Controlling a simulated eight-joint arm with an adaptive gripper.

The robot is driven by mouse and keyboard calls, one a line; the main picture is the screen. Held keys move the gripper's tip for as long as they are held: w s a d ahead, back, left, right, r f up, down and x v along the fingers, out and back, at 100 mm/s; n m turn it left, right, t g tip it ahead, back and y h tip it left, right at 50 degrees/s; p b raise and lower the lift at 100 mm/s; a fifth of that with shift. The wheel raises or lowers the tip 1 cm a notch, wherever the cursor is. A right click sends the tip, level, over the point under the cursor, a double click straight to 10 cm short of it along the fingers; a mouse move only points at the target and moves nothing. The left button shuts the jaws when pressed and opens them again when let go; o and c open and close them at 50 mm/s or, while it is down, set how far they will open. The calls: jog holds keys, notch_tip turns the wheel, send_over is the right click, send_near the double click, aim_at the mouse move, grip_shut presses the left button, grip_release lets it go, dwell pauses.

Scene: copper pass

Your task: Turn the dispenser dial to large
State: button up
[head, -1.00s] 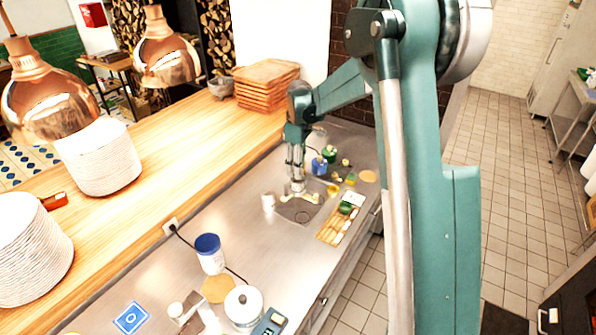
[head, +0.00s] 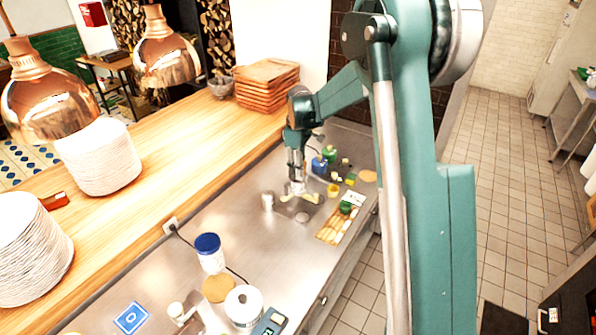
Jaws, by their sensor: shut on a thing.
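My gripper (head: 297,190) is far down the metal counter (head: 183,260), pointing down just above a dark square area. It is shut on a small pale thing (head: 313,197) at its tips, too small and partly hidden to identify. A small pale disc (head: 302,217) shows just below the tips. I cannot make out the dispenser, its dial or any size mark; the fingers may hide them.
A small pale cup (head: 267,201) stands left of the gripper. A tray (head: 335,226) with small items lies to the right; blue and green containers (head: 319,165) stand behind. Nearer are a blue-lidded jar (head: 209,252) and a white cylinder (head: 243,306).

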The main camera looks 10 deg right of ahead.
jog(key=shift+m+b, duration=0.35)
jog(key=shift+m, duration=0.15)
jog(key=m+b, duration=0.2)
jog(key=m, duration=0.1)
jog(key=shift+m, duration=0.4)
jog(key=m+b, duration=0.2)
jog(key=m, duration=0.3)
jog(key=shift+s, duration=0.1)
jog(key=m+b, duration=0.1)
jog(key=m, duration=0.6)
jog(key=shift+t+b, duration=0.3)
jog(key=shift+b, duration=0.05)
jog(key=o, duration=0.9)
jog(key=shift+r, duration=0.1)
jog(key=shift+s+d+r, duration=0.1)
jog(key=shift+r, duration=2.9)
jog(key=shift+d+r, duration=0.1)
jog(key=shift+r, duration=2.85)
